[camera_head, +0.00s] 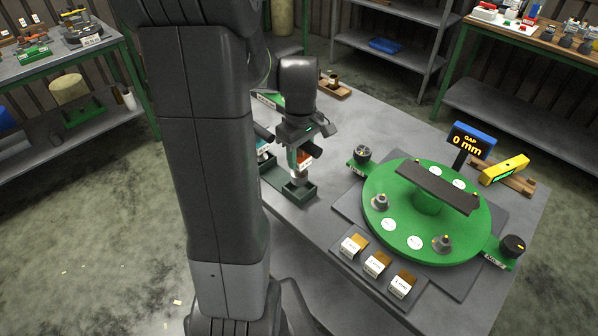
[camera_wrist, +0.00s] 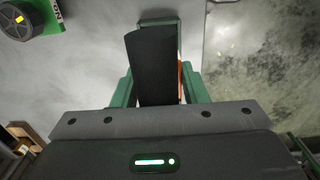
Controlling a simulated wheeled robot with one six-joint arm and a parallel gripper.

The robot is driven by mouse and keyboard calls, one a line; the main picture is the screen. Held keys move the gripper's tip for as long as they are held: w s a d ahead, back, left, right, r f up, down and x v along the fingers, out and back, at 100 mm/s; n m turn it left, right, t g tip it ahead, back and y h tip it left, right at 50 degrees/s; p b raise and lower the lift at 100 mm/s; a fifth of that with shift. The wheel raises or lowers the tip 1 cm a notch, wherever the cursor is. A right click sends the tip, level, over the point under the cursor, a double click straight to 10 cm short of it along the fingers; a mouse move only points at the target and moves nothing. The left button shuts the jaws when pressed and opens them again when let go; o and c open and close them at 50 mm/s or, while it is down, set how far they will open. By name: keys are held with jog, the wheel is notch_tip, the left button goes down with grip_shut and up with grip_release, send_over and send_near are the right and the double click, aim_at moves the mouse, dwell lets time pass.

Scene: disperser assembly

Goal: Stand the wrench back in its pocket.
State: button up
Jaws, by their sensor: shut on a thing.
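My gripper (camera_head: 300,148) points down over the workbench and is shut on the wrench.
A blue tool with a dark grip (camera_head: 263,132) stands just left of the wrench. The green round table (camera_head: 378,222) with a dark bar and knobs lies to the right. A GAP display (camera_head: 472,138) reads 0 mm. Labelled blocks (camera_head: 376,264) sit in front. Bare bench lies between.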

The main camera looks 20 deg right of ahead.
aim_at(300, 169)
jog(key=shift+f, duration=2.65)
jog(key=shift+f, duration=0.1)
jog(key=o, duration=1.3)
notch_tip(300, 169, up, 12)
jog(key=shift+r, duration=0.15)
